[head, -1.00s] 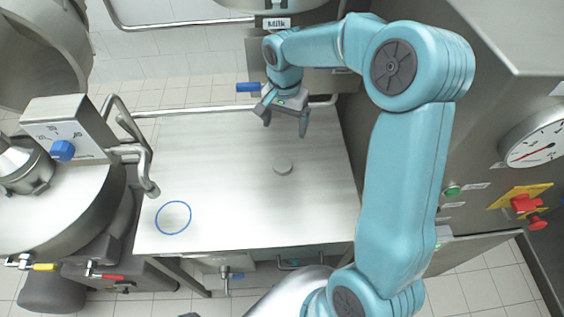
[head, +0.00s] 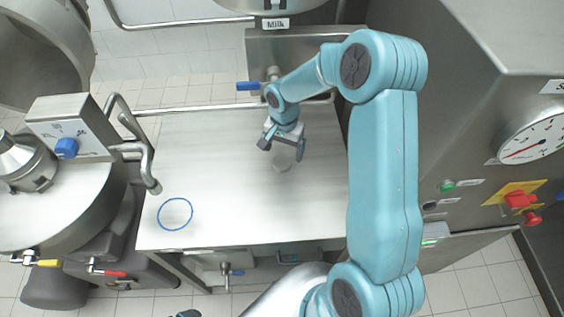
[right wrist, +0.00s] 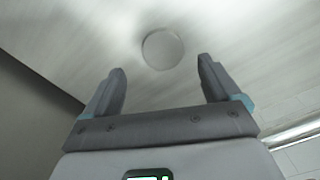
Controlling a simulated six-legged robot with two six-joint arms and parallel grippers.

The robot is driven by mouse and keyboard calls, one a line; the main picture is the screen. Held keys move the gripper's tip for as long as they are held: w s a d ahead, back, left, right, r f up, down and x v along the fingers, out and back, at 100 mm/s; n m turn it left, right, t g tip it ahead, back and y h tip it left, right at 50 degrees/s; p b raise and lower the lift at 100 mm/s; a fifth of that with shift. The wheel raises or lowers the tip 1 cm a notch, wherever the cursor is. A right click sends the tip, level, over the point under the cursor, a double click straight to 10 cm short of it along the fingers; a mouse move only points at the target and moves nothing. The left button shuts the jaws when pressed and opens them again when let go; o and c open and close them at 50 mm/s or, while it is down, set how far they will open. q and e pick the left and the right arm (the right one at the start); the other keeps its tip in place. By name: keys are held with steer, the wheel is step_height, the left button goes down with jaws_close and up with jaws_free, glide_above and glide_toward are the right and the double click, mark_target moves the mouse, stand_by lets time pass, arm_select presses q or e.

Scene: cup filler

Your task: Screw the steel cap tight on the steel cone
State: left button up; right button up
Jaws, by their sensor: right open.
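A round, flat, pale disc, which looks like the steel cap (head: 281,163), lies on the steel table. It also shows as a grey disc (right wrist: 162,49) in the right wrist view, just beyond the fingertips and between their lines. My right gripper (head: 283,147) is open and empty, pointing down over the table close to the disc. Both fingers (right wrist: 162,68) are apart with nothing between them. A steel conical fitting (head: 16,158) stands on the vessel at the far left; I cannot tell whether it is the task's cone. My left gripper is not in view.
The steel table (head: 235,205) is mostly bare, with a blue ring (head: 175,214) marked at its front left. A bent steel pipe (head: 148,165) reaches over its left edge. A steel cabinet with a gauge (head: 533,139) and red button (head: 520,199) stands at the right.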

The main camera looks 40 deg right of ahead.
mark_target(282, 161)
steer(key=shift+w+a+f+p, duration=0.1)
steer(key=shift+f+p, duration=0.3)
steer(key=shift+f, duration=0.75)
steer(key=shift+w+a+f+p, duration=0.1)
steer(key=shift+f+p, duration=0.3)
steer(key=shift+f, duration=1.05)
steer(key=c, duration=1.2)
